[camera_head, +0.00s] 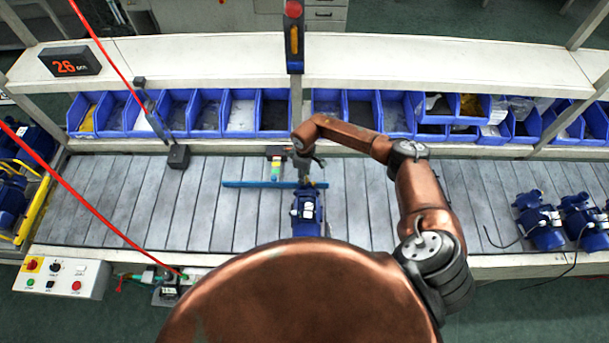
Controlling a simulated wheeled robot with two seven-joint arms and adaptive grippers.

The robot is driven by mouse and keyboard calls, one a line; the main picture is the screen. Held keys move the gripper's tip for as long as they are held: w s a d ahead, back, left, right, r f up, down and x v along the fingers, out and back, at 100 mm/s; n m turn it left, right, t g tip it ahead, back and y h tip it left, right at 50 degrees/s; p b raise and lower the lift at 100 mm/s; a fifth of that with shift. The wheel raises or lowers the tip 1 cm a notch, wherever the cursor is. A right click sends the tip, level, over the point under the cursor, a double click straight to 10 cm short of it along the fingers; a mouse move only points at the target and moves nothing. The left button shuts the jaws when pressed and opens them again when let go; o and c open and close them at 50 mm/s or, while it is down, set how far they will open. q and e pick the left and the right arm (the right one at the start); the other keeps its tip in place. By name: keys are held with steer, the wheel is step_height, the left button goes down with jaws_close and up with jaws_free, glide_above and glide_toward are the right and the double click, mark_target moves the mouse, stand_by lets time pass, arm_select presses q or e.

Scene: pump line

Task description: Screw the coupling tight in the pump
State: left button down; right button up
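A blue pump (307,212) stands on the slatted grey conveyor in the middle of the head view, with its near end cut off by my copper-coloured body. My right gripper (309,172), at the end of the arm from the right, points down at the far end of this pump. It is small and dark there, and I cannot tell whether its fingers are open or shut. I cannot make out the coupling; it may be hidden at the gripper. My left gripper is not in view.
A blue bar (262,184) lies across the conveyor (165,215) beside the gripper. Several blue pumps stand at the right. Blue bins (241,112) line the shelf behind. A control box (62,277) is at front left. The conveyor's left part is largely clear.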

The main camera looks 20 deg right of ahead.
steer(key=shift+n+b, duration=0.4)
steer(key=shift+n, duration=1.4)
steer(key=shift+n+b, duration=0.5)
steer(key=shift+n, duration=1.2)
